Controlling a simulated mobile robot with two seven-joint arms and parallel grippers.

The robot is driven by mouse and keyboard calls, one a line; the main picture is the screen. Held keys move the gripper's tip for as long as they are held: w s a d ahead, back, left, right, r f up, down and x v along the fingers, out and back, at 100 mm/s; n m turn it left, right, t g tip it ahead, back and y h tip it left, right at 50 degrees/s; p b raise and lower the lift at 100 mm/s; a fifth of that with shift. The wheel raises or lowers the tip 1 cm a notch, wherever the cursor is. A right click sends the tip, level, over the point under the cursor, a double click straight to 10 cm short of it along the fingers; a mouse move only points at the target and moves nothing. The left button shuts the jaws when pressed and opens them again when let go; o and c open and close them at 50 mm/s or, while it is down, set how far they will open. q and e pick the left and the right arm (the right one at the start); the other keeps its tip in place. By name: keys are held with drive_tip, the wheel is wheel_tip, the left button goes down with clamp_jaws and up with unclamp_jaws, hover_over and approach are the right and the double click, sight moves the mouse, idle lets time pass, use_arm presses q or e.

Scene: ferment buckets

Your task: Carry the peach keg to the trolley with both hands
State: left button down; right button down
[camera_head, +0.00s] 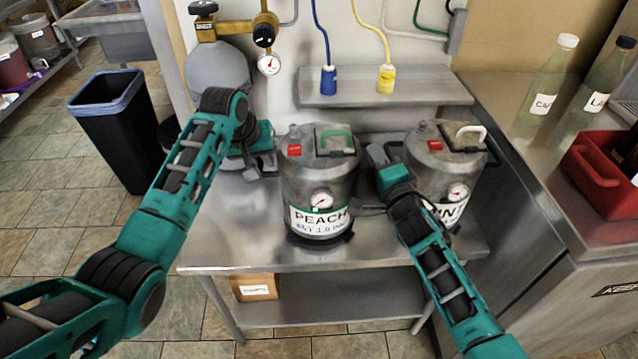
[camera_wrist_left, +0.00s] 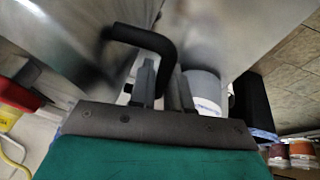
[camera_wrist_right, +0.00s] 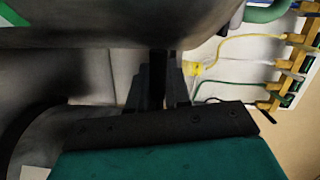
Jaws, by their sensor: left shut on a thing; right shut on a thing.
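The peach keg (camera_head: 318,185) is a steel cylinder with a green top handle, a red tag, a gauge and a PEACH label. It is upright at the steel bench (camera_head: 235,245); I cannot tell whether its base touches the top. My left gripper (camera_head: 264,166) is at its left side, shut on a black side handle (camera_wrist_left: 150,38), which shows in the left wrist view. My right gripper (camera_head: 372,158) is at its right side, between two kegs, shut on a dark bar-like handle (camera_wrist_right: 158,65) in the right wrist view. No trolley is recognisable in view.
A second keg (camera_head: 440,165) with a white handle stands close on the right. A grey gas cylinder (camera_head: 215,70) is behind on the left. A shelf (camera_head: 350,98) with blue and yellow hose connectors is behind. A black bin (camera_head: 120,130) stands left. The bench's front left is clear.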

drive_tip(key=shift+f, duration=0.15)
idle(0.6)
use_arm(q)
drive_tip(key=shift+w+r, duration=0.1)
drive_tip(key=shift+r, duration=0.2)
use_arm(e)
drive_tip(key=shift+r, duration=0.3)
use_arm(q)
drive_tip(key=shift+r, duration=0.1)
use_arm(e)
drive_tip(key=shift+r, duration=0.1)
